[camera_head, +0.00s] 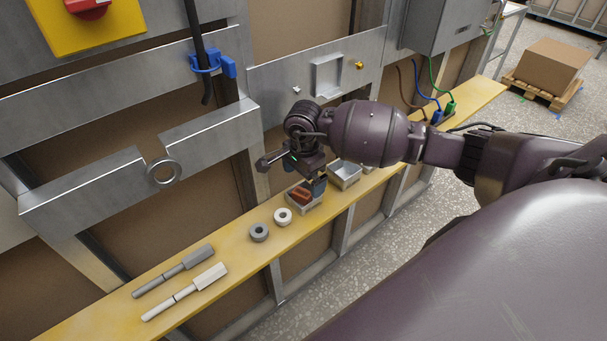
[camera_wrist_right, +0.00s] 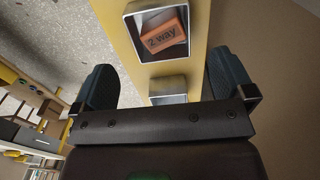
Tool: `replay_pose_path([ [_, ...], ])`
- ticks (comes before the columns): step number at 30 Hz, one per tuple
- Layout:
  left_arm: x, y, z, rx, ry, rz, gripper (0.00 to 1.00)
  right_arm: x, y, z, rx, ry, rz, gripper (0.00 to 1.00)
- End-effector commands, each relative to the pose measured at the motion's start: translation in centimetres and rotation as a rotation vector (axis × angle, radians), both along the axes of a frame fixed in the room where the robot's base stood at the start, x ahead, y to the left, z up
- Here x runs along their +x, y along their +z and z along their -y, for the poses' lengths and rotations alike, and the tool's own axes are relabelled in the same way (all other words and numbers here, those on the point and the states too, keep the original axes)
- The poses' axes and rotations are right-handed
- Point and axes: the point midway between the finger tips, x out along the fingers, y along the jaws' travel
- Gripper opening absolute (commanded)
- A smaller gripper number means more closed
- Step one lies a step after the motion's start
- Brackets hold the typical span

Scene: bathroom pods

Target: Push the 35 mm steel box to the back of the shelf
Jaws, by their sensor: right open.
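Several open metal boxes stand in a row on the yellow shelf; no size mark is legible, so I cannot tell which is the 35 mm steel box. The near box (camera_head: 307,208) holds an orange-brown block (camera_head: 301,195). An empty grey box (camera_head: 345,181) stands just right of it. My right gripper (camera_head: 312,184) is open, pointing down above the near box and partly covering it. In the wrist view, a box (camera_wrist_right: 138,57) with the block marked "2 way" (camera_wrist_right: 163,35) lies ahead, and another box (camera_wrist_right: 168,84) lies between the spread fingers, partly hidden by the gripper body. My left gripper is out of view.
On the yellow shelf (camera_head: 215,243) lie a grey ring (camera_head: 258,231), a white ring (camera_head: 282,215) and two handled tools (camera_head: 190,290). Metal rails and brown panels rise behind the shelf. Blue and green plugs (camera_head: 449,107) sit at its far end. The front edge is open to the floor.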

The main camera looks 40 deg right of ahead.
Motion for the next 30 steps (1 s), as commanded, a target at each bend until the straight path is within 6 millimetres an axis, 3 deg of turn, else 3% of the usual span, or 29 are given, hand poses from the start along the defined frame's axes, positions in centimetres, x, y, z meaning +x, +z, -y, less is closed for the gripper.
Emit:
replay_pose_path([
  [18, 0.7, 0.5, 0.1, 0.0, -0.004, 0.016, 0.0, 0.0, -6.8, -0.1, 0.003, -0.001, -0.001, 1.0],
  [30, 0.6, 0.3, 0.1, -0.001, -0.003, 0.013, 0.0, 0.0, -7.4, 0.0, 0.002, 0.0, 0.0, 1.0],
])
